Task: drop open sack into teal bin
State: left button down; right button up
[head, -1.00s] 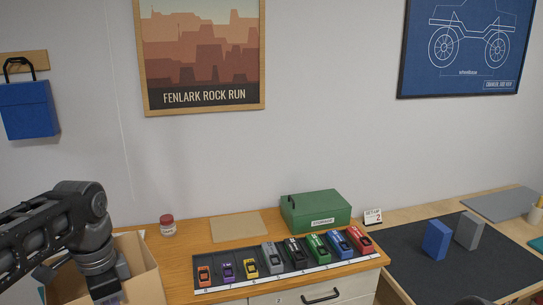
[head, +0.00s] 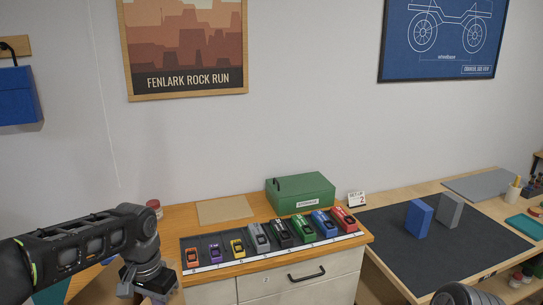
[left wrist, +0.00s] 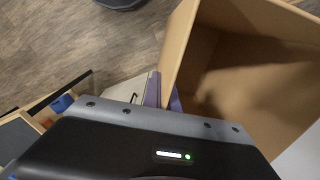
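The open sack (left wrist: 250,60) is brown, stiff-walled and box-like, with its mouth open in the left wrist view. My left gripper (left wrist: 164,98) has its two purple-grey fingers on either side of the sack's near wall, close together, so it looks shut on that wall. In the head view my left gripper (head: 152,286) is at the lower left, beside the counter's left end, its fingertips hidden. A small teal patch (head: 52,293) shows under my left forearm, perhaps the teal bin, mostly hidden. My right gripper is not in view; only dark parts of my right arm show at the bottom right.
A wooden counter holds a tray (head: 268,254) of several toy cars, a green storage box (head: 300,194) and a red-lidded jar (head: 154,207). A desk with a dark mat (head: 385,235) and two upright blocks stands at the right.

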pick_arm(q)
jog(key=w+d+f+n+b, duration=0.1)
jog(key=w+d+f+n, duration=0.2)
jog(key=d+f, duration=0.2)
notch_tip(320, 180, down, 2)
jog(key=shift+d+f, duration=0.15)
jog(key=shift+d, duration=0.15)
dwell(0.3)
jog(key=shift+a, duration=0.1)
